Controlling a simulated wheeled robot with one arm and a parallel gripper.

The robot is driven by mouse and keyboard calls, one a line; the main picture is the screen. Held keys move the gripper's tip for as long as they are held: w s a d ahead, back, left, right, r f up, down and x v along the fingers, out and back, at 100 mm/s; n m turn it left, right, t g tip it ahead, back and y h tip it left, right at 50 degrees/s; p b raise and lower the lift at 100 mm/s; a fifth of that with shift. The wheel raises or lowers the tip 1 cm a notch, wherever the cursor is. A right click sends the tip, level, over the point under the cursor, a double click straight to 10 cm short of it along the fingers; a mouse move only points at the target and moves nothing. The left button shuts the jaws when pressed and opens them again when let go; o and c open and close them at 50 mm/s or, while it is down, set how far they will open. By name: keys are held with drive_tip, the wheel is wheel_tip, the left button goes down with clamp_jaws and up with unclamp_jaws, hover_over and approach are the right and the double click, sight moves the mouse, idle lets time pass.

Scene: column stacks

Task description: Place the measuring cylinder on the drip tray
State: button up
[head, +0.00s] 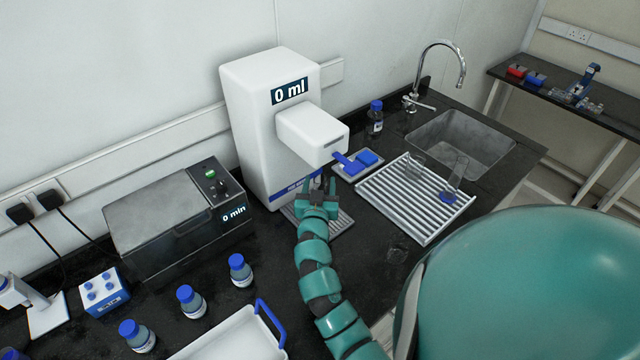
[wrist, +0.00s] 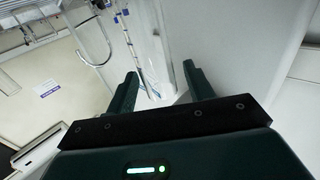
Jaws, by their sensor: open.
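The drip tray (head: 341,222) is a grey slatted plate at the foot of the white dispenser (head: 262,130), under its spout. My gripper (head: 320,184) is above this tray, close to the dispenser front. In the wrist view my gripper (wrist: 160,82) is open, with its fingers apart. A clear, upright tube with fine marks, apparently the measuring cylinder (wrist: 152,45), shows between and beyond the fingers. In the head view it is hard to make out at the gripper, and its base is hidden, so I cannot tell what it rests on.
A ribbed draining rack (head: 405,212) holds a clear beaker (head: 413,166) and a clear vessel with a blue base (head: 453,182). A blue-capped bottle (head: 376,118) and a sink (head: 465,140) are behind. Blue-capped bottles (head: 190,302) and a white tray (head: 235,338) stand in front.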

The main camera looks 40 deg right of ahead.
drive_tip(key=b+v, duration=0.6)
drive_tip(key=v, duration=0.5)
drive_tip(key=shift+s+a+f, duration=0.1)
drive_tip(key=shift+s+f, duration=0.05)
